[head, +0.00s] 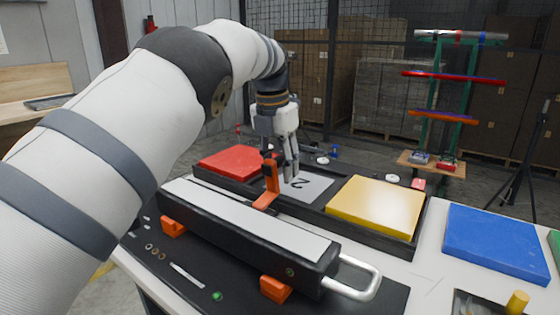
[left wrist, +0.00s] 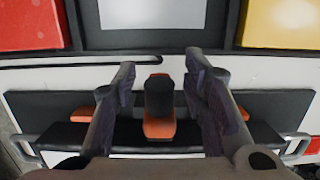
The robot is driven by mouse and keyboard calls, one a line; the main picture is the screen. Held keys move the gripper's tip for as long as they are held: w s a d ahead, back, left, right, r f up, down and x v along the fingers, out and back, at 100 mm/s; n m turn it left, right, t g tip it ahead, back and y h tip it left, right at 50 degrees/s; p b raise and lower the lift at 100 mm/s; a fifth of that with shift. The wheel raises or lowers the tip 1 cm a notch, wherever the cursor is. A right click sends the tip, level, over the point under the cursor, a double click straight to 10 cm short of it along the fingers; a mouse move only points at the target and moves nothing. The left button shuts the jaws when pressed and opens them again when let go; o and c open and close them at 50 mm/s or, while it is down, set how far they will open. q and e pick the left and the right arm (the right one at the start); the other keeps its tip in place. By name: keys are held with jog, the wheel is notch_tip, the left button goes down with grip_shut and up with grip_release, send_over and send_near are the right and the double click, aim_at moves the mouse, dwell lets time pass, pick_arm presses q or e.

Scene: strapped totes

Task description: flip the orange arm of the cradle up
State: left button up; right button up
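The orange arm (head: 271,178) stands up from the far side of the long black cradle, its orange base on the cradle's edge. In the left wrist view the orange arm (left wrist: 159,128) has a dark tip pointing toward the camera. A long black bar (head: 240,220) with a pale top lies along the cradle, between orange feet (head: 276,289). My left gripper (head: 289,168) points down just behind the orange arm. In the left wrist view its fingers (left wrist: 160,82) are spread, one on each side of the arm, with gaps showing. My right gripper is not in view.
Behind the cradle a black tray (head: 318,208) holds a red block (head: 232,161), a grey plate marked 2 (head: 303,186) and a yellow block (head: 377,207). A blue block (head: 495,242) lies to the right. A metal handle (head: 363,275) sticks out at the bar's right end.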

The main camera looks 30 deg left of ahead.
pick_arm(q)
jog(key=shift+r, duration=0.25)
jog(key=shift+r, duration=0.4)
jog(key=r, duration=0.4)
jog(key=s+r, duration=0.1)
jog(key=r, duration=0.1)
jog(key=shift+r, duration=0.25)
jog(key=shift+f, duration=0.1)
